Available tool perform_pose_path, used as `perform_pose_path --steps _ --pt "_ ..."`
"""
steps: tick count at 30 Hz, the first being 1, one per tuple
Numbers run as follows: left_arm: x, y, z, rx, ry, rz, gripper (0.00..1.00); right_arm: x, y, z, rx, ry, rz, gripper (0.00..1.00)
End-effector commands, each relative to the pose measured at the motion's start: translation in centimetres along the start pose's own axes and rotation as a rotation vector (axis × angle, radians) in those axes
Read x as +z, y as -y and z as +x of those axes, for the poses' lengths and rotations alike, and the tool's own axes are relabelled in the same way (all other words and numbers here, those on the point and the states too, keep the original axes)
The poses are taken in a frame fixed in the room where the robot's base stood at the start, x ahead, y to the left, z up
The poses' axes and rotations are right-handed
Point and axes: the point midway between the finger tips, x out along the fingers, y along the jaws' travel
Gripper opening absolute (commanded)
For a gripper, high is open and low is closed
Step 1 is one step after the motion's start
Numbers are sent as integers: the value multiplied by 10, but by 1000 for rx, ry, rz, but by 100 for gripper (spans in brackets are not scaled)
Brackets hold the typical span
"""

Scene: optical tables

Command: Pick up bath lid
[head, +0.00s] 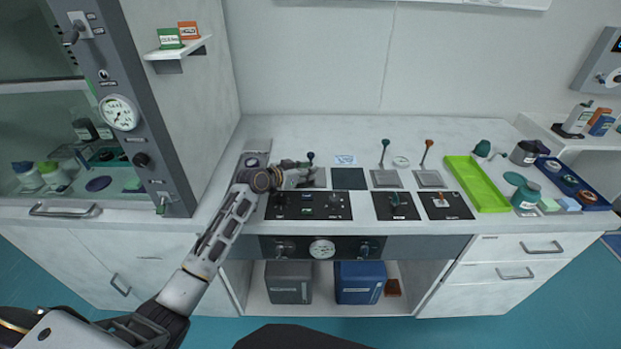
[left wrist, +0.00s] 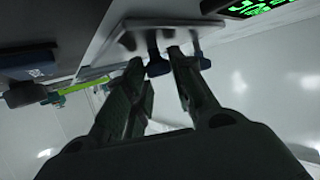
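A grey metal plate with a blue-topped knob (head: 311,156), seemingly the bath lid, sits on the worktop at the left of a row of fittings. Its plate (head: 319,180) is partly hidden by my left gripper (head: 306,168), which reaches in from the left at knob height. In the left wrist view the pale plate (left wrist: 113,38) has a dark blue knob (left wrist: 157,66) in line with the gap between my left fingertips (left wrist: 158,58). The fingers stand apart; whether they press the knob is unclear. A second blue part shows just right of them. My right gripper is not in view.
Plates with a green-topped handle (head: 385,178) and an orange-topped handle (head: 429,178) stand to the right. Black control panels (head: 308,206) lie in front. A lime tray (head: 476,184) is farther right. A gauge cabinet (head: 120,112) rises at the left.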

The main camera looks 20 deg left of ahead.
Motion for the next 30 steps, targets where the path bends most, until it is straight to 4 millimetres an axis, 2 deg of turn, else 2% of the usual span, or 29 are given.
perform_pose_path --steps 1,4,5,17,23,30 --pt "0 0 0 0 0 0 14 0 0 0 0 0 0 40" --pt "0 0 0 0 0 0 2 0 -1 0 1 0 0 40" --pt "0 0 0 0 0 0 0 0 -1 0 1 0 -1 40" --pt "-5 0 -2 0 -2 1 0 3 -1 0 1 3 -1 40" --pt "-22 0 -9 -1 -3 3 0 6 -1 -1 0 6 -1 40" --pt "-55 0 -22 -1 -3 3 0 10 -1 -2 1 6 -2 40"
